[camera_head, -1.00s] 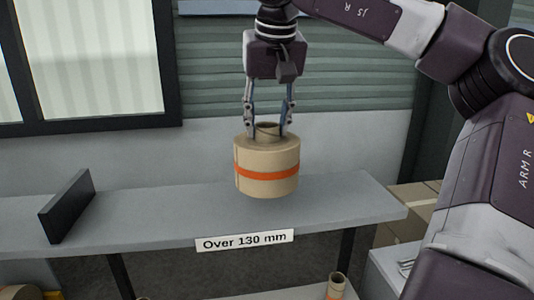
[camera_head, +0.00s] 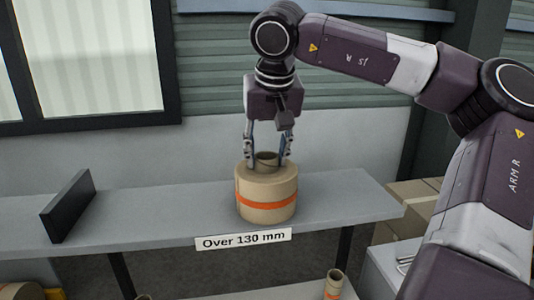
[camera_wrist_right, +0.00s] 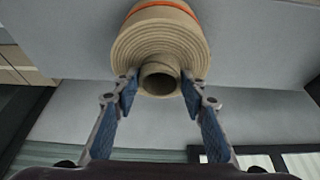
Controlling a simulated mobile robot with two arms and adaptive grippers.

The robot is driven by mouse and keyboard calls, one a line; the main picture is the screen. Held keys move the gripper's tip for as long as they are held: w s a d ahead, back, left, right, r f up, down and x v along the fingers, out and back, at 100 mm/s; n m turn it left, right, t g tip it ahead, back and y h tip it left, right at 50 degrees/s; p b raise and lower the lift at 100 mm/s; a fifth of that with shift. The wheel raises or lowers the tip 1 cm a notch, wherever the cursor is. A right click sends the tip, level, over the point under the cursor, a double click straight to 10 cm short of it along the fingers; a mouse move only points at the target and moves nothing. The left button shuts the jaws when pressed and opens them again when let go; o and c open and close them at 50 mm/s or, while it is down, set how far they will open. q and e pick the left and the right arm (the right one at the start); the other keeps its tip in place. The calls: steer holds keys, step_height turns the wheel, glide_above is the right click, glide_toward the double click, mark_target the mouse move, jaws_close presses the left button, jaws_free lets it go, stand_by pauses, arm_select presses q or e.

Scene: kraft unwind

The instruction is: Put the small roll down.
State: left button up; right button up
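The roll (camera_head: 266,190) is tan with an orange band and a hollow core sticking up at its top. It is upright at the front part of the grey shelf (camera_head: 340,190), behind the label, and its base looks to be on the shelf top. My right gripper (camera_head: 267,162) points down from above, with a finger on each side of the core. In the right wrist view the blue finger pads (camera_wrist_right: 159,88) lie against the core's two sides, and the roll (camera_wrist_right: 160,40) shows its wound end. My left gripper is out of view.
A label "Over 130 mm" (camera_head: 243,240) hangs on the shelf's front edge. A dark upright divider (camera_head: 68,207) stands at the shelf's left. Cardboard boxes (camera_head: 405,212) are at right. A smaller roll (camera_head: 334,283) stands on a lower level. Shelf top beside the roll is clear.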

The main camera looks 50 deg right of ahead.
steer(key=o, duration=0.4)
steer(key=shift+c, duration=0.2)
steer(key=shift+r, duration=0.15)
steer(key=shift+r, duration=0.15)
steer(key=b+v, duration=0.2)
steer(key=v, duration=0.9)
steer(key=shift+s+a+r+b, duration=0.15)
steer(key=shift+a+r+b, duration=0.1)
steer(key=shift+b, duration=0.15)
